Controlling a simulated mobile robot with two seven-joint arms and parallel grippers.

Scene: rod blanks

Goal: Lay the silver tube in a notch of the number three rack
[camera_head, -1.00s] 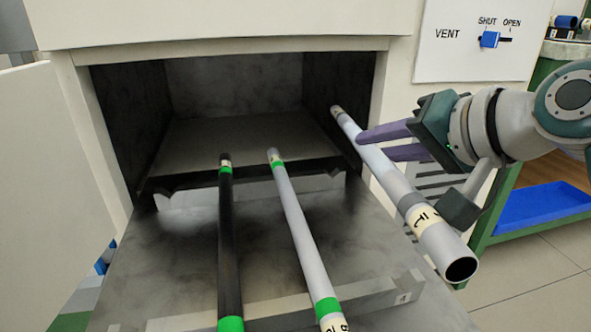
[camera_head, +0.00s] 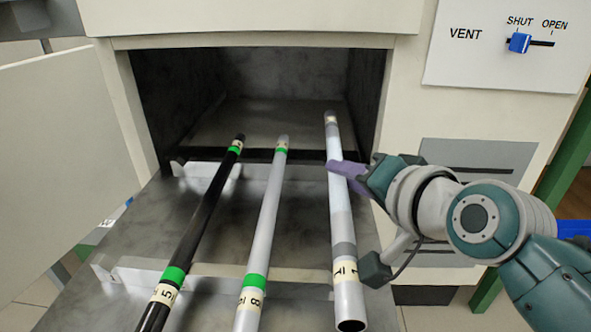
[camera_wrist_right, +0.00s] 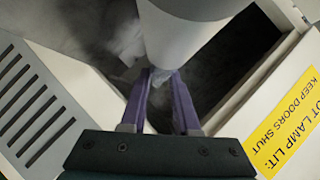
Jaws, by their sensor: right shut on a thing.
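A silver tube (camera_head: 340,215) with a grey band and a cream label is in my right gripper (camera_head: 345,170), whose purple fingers are shut on it towards its far half. In the right wrist view the tube (camera_wrist_right: 185,40) crosses the top, with the gripper (camera_wrist_right: 162,82) below it. In the head view the tube lies over the right side of a metal tray with a notched front bar (camera_head: 215,281) and a rear bar (camera_head: 305,171). I cannot tell whether it touches them. No rack number is readable. My left gripper is not in view.
A black rod (camera_head: 205,210) and a grey rod (camera_head: 265,215), both with green bands, lie across the bars to the left. The dark furnace opening (camera_head: 290,80) is behind. An open door (camera_head: 60,160) stands left; the vent slider (camera_head: 519,42) is at SHUT.

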